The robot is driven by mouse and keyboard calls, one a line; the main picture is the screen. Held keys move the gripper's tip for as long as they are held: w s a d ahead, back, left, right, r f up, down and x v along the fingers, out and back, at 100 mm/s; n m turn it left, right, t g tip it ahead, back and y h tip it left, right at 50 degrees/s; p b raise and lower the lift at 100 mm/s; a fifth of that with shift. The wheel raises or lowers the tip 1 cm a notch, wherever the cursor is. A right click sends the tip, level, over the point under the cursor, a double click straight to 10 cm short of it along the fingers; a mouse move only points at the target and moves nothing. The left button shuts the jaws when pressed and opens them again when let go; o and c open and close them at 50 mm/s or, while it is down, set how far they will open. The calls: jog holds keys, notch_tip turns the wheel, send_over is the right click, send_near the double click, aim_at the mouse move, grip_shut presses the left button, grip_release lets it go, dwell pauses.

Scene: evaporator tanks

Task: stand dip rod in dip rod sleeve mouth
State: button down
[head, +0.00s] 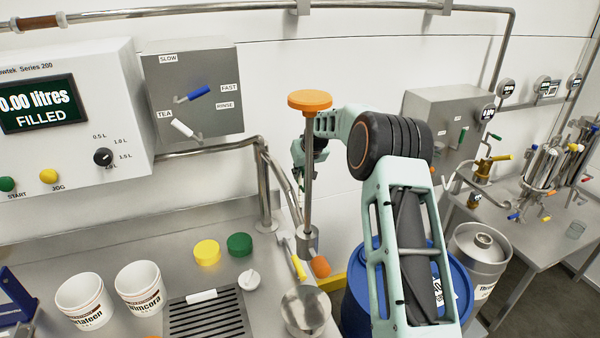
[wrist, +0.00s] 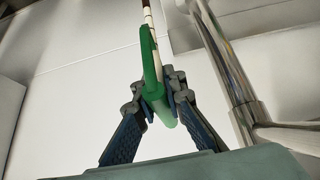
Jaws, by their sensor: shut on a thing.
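My gripper (wrist: 158,98) is shut on the green handle of the dip rod (wrist: 152,65) in the wrist view. The rod's thin white shaft with a dark brown band runs from the handle up past the top edge, so its far end is out of view. In the head view my gripper (head: 300,160) is partly hidden behind an upright metal post (head: 309,185) with an orange disc on top. The dip rod cannot be made out there. I cannot tell the dip rod sleeve mouth for sure in either view.
A steel pipe (wrist: 232,80) stands close right of my gripper in the wrist view. In the head view, white tubs (head: 84,302), yellow (head: 207,252) and green (head: 239,244) caps and a drain grille (head: 208,315) are on the counter. A blue drum (head: 358,308) stands right.

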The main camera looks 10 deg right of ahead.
aim_at(300, 184)
jog(key=shift+f+b, duration=1.1)
jog(key=shift+f, duration=0.6)
jog(key=shift+f+b, duration=0.1)
jog(key=shift+b, duration=0.2)
dwell(0.7)
jog(key=shift+f+b, duration=1.5)
jog(key=shift+f, duration=0.65)
jog(key=c, duration=1.9)
grip_release()
jog(key=shift+r, duration=0.1)
jog(key=shift+r+p, duration=1.6)
jog(key=shift+r, duration=1.35)
jog(key=shift+r, duration=0.1)
